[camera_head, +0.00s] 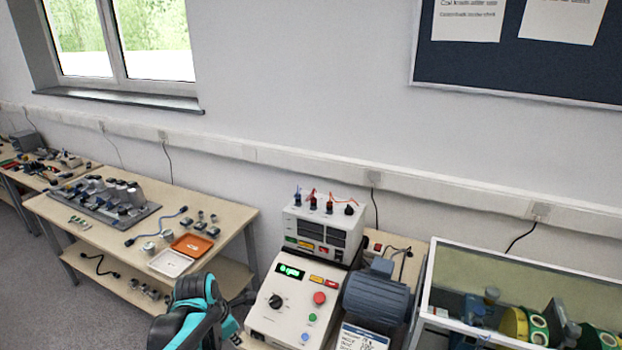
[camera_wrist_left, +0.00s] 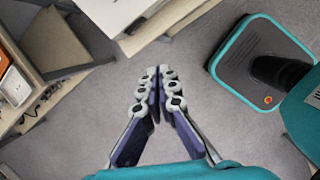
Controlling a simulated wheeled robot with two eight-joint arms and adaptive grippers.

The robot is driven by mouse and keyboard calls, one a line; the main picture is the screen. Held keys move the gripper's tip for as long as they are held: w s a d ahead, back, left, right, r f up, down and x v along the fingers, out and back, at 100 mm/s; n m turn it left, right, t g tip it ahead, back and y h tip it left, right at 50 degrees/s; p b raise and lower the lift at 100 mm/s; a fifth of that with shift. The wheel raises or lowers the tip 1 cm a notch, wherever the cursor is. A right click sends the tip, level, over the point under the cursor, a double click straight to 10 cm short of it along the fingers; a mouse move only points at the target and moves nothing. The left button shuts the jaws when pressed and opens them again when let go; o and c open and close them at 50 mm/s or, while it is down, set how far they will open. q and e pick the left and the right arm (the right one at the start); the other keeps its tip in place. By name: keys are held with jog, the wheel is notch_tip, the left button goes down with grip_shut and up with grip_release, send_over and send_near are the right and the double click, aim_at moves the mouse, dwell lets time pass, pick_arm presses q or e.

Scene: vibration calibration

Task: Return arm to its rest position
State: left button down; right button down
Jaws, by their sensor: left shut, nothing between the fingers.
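My left arm (camera_head: 190,315) comes in at the bottom of the head view, dark with teal parts, left of the white control box. Its fingers cannot be made out there. In the left wrist view my left gripper (camera_wrist_left: 159,72) has its two fingers together at the tips, with nothing between them, above the grey floor. My right gripper is in neither view.
The control box (camera_head: 292,302) with a red button stands close to the right of my left arm. A grey motor (camera_head: 377,292) is beside it. A wooden table (camera_head: 225,215) with trays stands to the left. Grey floor (camera_head: 45,300) is open at lower left.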

pick_arm(q)
jog(key=s+d+r+m+t, duration=0.1)
jog(key=s+m, duration=0.5)
jog(key=m, duration=0.7)
jog(key=s+d+r+m+t+y, duration=0.1)
jog(key=s+d+r+m+t, duration=0.1)
jog(key=s+m, duration=0.5)
notch_tip(320, 180, up, 3)
jog(key=m+t, duration=0.1)
jog(key=m, duration=0.5)
jog(key=shift+s+f+m, duration=0.15)
jog(key=shift+s+m, duration=0.15)
jog(key=shift+m, duration=0.1)
